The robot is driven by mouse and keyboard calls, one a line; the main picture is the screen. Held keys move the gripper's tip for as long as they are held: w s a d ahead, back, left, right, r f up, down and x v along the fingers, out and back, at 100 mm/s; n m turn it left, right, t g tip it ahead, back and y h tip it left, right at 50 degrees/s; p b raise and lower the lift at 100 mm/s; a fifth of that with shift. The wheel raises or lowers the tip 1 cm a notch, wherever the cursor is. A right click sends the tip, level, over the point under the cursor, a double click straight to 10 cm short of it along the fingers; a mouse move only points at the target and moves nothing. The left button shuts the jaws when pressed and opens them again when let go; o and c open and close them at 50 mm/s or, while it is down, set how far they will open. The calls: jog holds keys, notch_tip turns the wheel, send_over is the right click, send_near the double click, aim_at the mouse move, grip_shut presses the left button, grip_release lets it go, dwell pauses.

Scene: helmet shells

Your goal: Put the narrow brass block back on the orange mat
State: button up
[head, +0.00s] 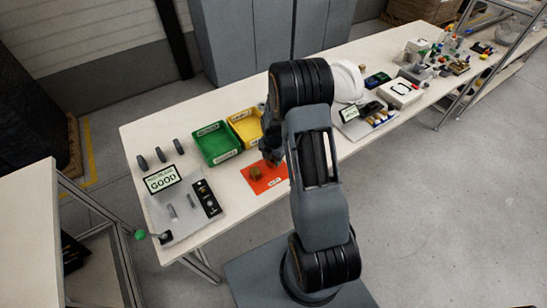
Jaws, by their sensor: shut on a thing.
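The orange mat (263,183) lies on the white table, left of my arm, with a white label at its front edge. A small brass block (256,174) shows over the mat's left part. My gripper (270,161) is over the back of the mat, dark and pointing down. It is shut on the narrow brass block, but its fingertips are small and partly hidden by my arm. I cannot tell whether the brass block in sight is the held one, or whether it touches the mat.
A green bin (217,145) and a yellow bin (246,127) stand behind the mat. A grey fixture board (184,214) with a GOOD sign (162,179) is at the left. A white helmet shell (347,82) is at the right, beyond my arm. Bare table lies around the mat's left.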

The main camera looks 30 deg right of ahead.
jog(key=shift+f, duration=0.1)
jog(key=o, duration=1.1)
